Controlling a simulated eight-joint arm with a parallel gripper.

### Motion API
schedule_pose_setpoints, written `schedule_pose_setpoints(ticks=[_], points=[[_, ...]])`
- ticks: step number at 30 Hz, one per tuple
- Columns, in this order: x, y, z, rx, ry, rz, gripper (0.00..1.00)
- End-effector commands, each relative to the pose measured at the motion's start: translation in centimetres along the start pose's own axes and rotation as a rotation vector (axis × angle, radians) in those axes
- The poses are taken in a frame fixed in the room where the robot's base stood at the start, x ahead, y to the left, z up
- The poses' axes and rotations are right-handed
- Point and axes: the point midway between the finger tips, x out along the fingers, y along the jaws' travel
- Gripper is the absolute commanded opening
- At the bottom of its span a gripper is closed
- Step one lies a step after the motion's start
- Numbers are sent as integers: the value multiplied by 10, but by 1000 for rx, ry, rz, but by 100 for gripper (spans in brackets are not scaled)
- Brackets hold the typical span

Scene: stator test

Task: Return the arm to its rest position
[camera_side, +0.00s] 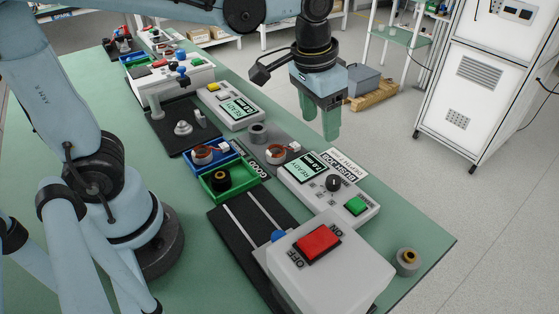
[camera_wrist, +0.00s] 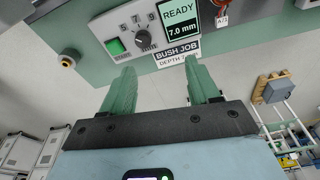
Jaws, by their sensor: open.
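My gripper (camera_side: 319,120) hangs high with its green fingers pointing down, near the right long edge of the green bench (camera_side: 425,240) in the side view. It is open and empty. In the wrist view the two green fingers (camera_wrist: 163,82) stand well apart, with only grey floor and the bench edge between them. The gripper touches nothing. The BUSH JOB control box (camera_side: 328,185) lies below it on the bench; it also shows in the wrist view (camera_wrist: 118,28), its screen reading READY and 7.0 mm.
A press box with a red button (camera_side: 318,242) stands at the front. A green tray (camera_side: 215,190), a blue tray (camera_side: 195,165) and another READY tester (camera_side: 233,105) lie on the bench. A grey ring part (camera_side: 406,262) sits near the right corner. A white cabinet (camera_side: 485,75) stands beyond the open floor.

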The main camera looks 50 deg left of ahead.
Motion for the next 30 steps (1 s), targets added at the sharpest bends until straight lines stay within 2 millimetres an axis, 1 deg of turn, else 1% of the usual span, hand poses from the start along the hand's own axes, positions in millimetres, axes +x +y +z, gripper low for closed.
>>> schedule_pose_setpoints(ticks=[1,6,12,15,21,30], points=[[-2,-9,9,-16,39,1,61],[-2,-34,32,-61,181,-4,61],[5,-56,57,-105,335,-24,61],[9,-62,66,-121,389,-35,61],[12,-68,72,-132,439,-47,61],[12,-69,72,-133,441,-47,61]])
